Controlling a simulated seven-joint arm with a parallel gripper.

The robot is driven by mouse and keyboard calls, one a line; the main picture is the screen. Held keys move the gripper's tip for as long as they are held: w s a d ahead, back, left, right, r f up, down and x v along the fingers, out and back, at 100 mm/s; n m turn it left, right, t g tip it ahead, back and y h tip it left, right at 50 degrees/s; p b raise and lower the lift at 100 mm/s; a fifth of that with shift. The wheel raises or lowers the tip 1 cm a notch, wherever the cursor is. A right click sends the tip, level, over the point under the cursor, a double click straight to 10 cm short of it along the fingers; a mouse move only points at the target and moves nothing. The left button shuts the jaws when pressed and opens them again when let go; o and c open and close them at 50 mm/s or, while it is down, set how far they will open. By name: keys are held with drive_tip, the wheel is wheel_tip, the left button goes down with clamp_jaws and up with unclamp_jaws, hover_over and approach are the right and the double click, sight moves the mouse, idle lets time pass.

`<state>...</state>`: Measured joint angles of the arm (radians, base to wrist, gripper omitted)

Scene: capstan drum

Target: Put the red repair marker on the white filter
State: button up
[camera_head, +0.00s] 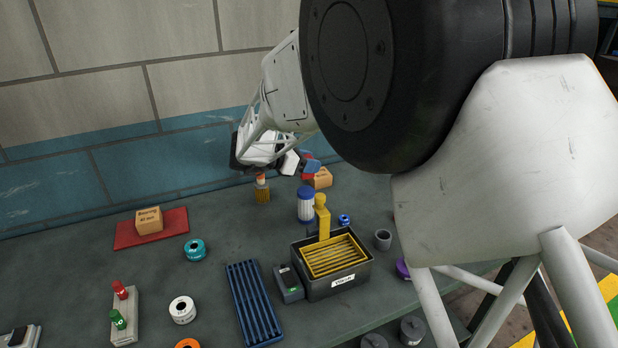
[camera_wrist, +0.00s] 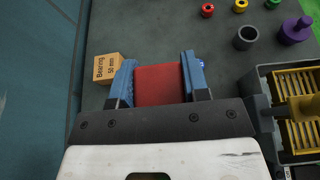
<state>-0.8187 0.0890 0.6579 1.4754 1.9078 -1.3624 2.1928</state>
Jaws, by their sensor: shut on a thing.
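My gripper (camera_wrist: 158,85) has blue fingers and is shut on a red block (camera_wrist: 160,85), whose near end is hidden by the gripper. In the head view my gripper (camera_head: 304,165) is above the back of the bench, near the wall, with a little red showing. The white filter (camera_head: 305,208), a pale cylinder with a blue cap, stands upright in front of it and apart from it.
A box labelled Bearing (camera_wrist: 107,68) stands near the wall beside my gripper. A brown filter (camera_head: 262,193) with an orange top stands left of the white filter. A black bin with a yellow rack (camera_head: 335,257) is in front. Another box sits on a red mat (camera_head: 177,224).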

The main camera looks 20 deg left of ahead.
sight(309, 176)
drive_tip(key=shift+f, duration=2.5)
drive_tip(key=shift+f, duration=0.1)
drive_tip(key=o, duration=1)
drive_tip(key=shift+c, duration=0.2)
drive_tip(key=v, duration=1.2)
